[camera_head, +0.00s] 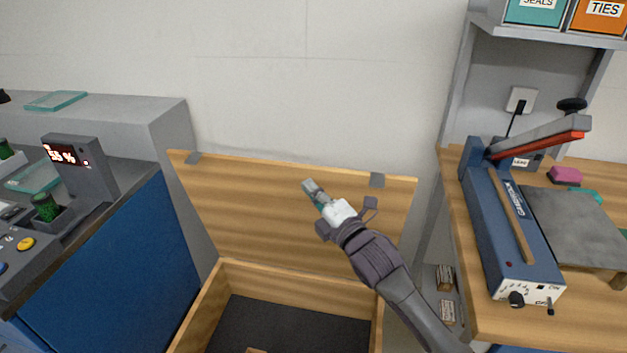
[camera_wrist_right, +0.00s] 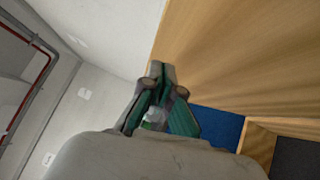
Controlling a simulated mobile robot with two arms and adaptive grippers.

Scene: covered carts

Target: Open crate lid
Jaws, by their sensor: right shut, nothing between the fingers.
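The wooden crate (camera_head: 202,303) stands at the bottom centre of the head view, with a dark floor inside. Its wooden lid (camera_head: 250,205) stands raised at the back, wide open, near the wall; two grey fittings sit on its top edge. My right gripper (camera_head: 309,188) is in front of the lid's upper middle, shut and empty. I cannot tell whether it touches the lid. In the right wrist view the gripper (camera_wrist_right: 162,72) is beside the lid (camera_wrist_right: 230,55), and the crate's corner (camera_wrist_right: 258,140) shows at lower right. My left gripper is not in view.
At left is a blue cabinet (camera_head: 115,270) with a display unit (camera_head: 72,155). At right a wooden bench (camera_head: 470,290) carries a blue sealing machine (camera_head: 500,225) with a raised arm. The pale wall (camera_head: 300,90) is close behind the lid.

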